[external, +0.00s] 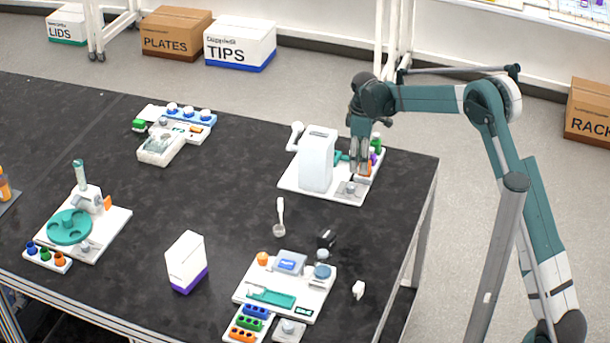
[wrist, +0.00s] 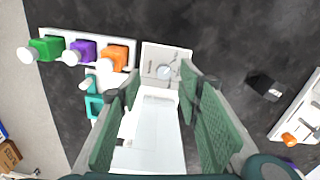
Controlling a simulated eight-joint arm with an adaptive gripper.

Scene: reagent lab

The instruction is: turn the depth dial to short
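A small round grey knob on a pale square plate, which looks like the depth dial (wrist: 163,71), lies just beyond my fingertips in the wrist view. In the external view the dial (external: 350,187) sits at the front right corner of a white base, beside a tall white device (external: 317,160). My gripper (external: 360,168) points down above that corner, right of the device. In the wrist view my gripper (wrist: 160,88) has its two green-padded fingers apart, with nothing held between them. The fingers look clear of the dial. The short marking cannot be read.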

